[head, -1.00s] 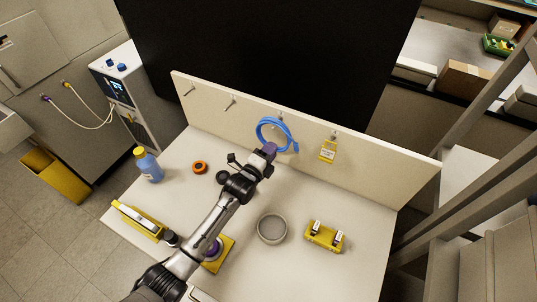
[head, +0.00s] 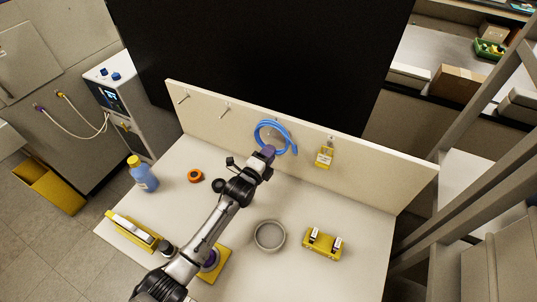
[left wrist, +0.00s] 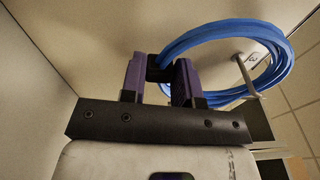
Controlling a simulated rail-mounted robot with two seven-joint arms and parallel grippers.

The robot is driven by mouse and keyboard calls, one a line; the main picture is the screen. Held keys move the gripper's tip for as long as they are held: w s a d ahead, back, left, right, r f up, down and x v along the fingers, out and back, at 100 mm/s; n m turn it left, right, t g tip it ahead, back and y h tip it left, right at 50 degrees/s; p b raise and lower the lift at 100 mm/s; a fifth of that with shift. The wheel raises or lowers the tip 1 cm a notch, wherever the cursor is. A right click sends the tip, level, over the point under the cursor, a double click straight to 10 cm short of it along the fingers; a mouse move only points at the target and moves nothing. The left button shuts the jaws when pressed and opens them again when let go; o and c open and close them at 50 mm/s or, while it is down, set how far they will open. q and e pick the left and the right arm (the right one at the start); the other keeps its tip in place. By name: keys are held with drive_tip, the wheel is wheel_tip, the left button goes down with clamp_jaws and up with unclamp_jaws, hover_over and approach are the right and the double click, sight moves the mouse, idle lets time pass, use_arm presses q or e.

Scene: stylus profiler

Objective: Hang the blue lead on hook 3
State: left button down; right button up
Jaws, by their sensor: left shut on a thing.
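The blue lead (head: 258,131) is a round coil at the upright cream board (head: 205,107), at the third hook from the left. My left gripper (head: 268,152) has purple fingers and is shut on the lead's dark band, at the lower edge of the coil. In the left wrist view the blue lead (left wrist: 285,70) spreads right from my left gripper (left wrist: 159,70). There a metal hook (left wrist: 247,76) shows through the loop, and its peg appears to cross in front of the coil's lower strands. Whether the coil rests on the peg I cannot tell. My right gripper is out of view.
Two empty hooks, left (head: 183,98) and middle-left (head: 225,108), are on the board. A yellow tag (head: 324,157) hangs on the rightmost hook.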

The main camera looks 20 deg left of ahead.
use_arm(q)
drive_tip(key=shift+f, duration=0.4)
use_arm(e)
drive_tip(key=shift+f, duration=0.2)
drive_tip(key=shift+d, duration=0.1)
use_arm(q)
drive_tip(key=c, duration=0.8)
unclamp_jaws()
drive_tip(key=shift+c, duration=0.2)
use_arm(e)
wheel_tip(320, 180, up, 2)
drive_tip(key=shift+p, duration=0.8)
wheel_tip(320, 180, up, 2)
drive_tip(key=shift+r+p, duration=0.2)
drive_tip(key=shift+p, duration=1)
use_arm(q)
drive_tip(key=p+v, duration=0.1)
drive_tip(key=v, duration=0.7)
drive_tip(key=shift+p, duration=0.35)
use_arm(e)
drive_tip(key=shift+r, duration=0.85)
